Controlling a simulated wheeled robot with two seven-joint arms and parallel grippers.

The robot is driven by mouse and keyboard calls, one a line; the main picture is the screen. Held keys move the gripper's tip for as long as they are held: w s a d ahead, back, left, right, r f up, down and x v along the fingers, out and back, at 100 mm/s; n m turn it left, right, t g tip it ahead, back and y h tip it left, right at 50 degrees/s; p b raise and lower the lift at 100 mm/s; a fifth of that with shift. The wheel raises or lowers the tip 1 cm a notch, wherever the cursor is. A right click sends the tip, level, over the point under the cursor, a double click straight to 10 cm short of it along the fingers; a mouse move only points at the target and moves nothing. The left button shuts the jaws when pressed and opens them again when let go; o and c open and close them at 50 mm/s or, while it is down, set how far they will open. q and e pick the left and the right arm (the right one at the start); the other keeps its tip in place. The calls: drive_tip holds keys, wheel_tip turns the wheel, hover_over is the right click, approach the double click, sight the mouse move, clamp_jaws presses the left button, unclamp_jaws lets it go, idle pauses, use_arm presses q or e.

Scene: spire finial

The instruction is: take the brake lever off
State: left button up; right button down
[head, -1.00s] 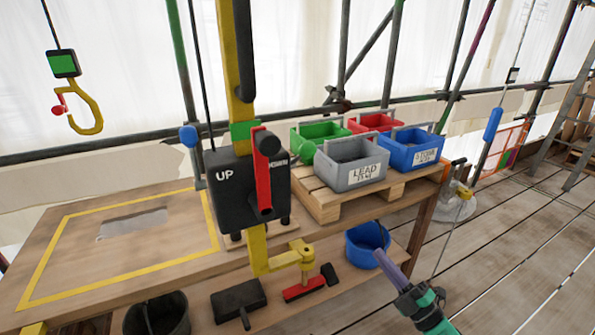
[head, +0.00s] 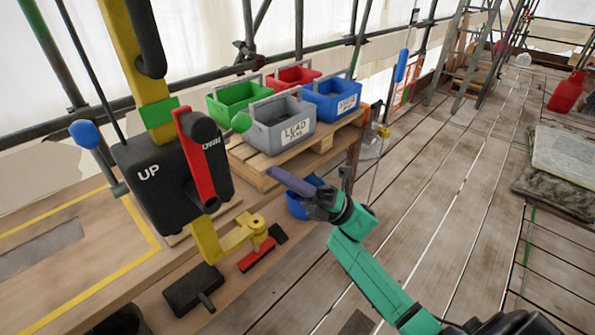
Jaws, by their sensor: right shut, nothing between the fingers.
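The red lever (head: 193,155), which looks like the brake lever, is on the front of the black hoist box (head: 150,185) marked UP and DOWN. Its long red bar runs down across the box face, with dark round ends at top and bottom. The box is on the yellow upright (head: 130,55) beside the bench. My right gripper (head: 272,176) is shut and empty. Its purple-grey fingers point left, to the right of the box and apart from the lever, in front of the pallet. My left gripper is out of view.
Grey (head: 283,125), green (head: 238,95), red (head: 293,76) and blue (head: 331,98) bins stand on a wooden pallet on the bench. A blue bucket (head: 300,205) is partly behind my gripper. A blue-headed lever (head: 85,133) stands left of the box. The plank floor at right is largely open.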

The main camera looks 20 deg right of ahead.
sight(232, 131)
drive_tip(key=w+a+r+p, duration=0.2)
drive_tip(key=w+r+p, duration=0.1)
drive_tip(key=r, duration=0.2)
drive_tip(key=shift+w+a, duration=0.3)
drive_tip(key=shift+w, duration=0.05)
drive_tip(key=shift+r, duration=0.1)
drive_tip(key=shift+w, duration=0.1)
